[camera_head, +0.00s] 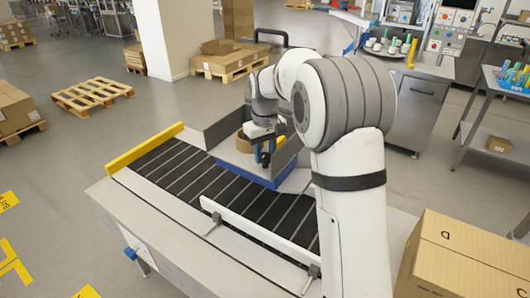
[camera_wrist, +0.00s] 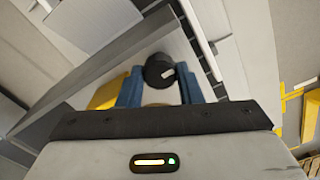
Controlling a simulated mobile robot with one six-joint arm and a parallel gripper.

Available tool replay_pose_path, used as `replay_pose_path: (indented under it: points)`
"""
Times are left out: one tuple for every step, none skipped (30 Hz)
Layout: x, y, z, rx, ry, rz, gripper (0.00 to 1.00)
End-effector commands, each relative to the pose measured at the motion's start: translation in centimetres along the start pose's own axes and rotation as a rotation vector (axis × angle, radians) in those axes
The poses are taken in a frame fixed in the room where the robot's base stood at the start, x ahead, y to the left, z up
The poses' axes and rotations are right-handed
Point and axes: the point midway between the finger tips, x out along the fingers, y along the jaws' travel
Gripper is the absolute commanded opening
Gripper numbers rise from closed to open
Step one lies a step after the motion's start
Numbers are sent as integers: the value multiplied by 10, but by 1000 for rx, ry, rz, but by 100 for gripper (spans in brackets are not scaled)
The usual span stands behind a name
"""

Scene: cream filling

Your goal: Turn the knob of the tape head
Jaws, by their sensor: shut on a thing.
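The knob (camera_wrist: 158,68) is round and black with a pale mark on its face. It sits between the blue fingers of my gripper (camera_wrist: 159,78) in the wrist view, and the fingers are shut on it. In the head view my gripper (camera_head: 264,157) reaches down at the tape head (camera_head: 228,128), which has grey side plates and a brown tape roll (camera_head: 244,143). The knob cannot be made out there, as my gripper and arm cover that spot.
A conveyor (camera_head: 185,172) with black rollers runs beneath the tape head, with a yellow bar (camera_head: 144,149) across its far-left end. A white guide rail (camera_head: 258,228) lies along its near side. A cardboard box (camera_head: 465,262) stands at the lower right.

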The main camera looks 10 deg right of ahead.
Motion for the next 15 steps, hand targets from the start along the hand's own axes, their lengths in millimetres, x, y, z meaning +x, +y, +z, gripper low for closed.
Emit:
replay_pose_path:
  points:
    - [0,0,0,-5,0,0,10]
    - [0,0,0,-6,0,0,10]
    - [0,0,0,-8,0,0,10]
    - [0,0,0,-8,0,0,10]
    - [0,0,0,-9,0,0,10]
    - [0,0,0,-9,0,0,10]
    - [0,0,0,-9,0,0,10]
    - [0,0,0,-9,0,0,10]
    - [0,0,0,-9,0,0,10]
    - [0,0,0,-8,0,0,10]
    - [0,0,0,-8,0,0,10]
    - [0,0,0,-8,0,0,10]
    - [0,0,0,-8,0,0,33]
    - [0,0,0,-8,0,0,36]
    - [0,0,0,-8,0,0,39]
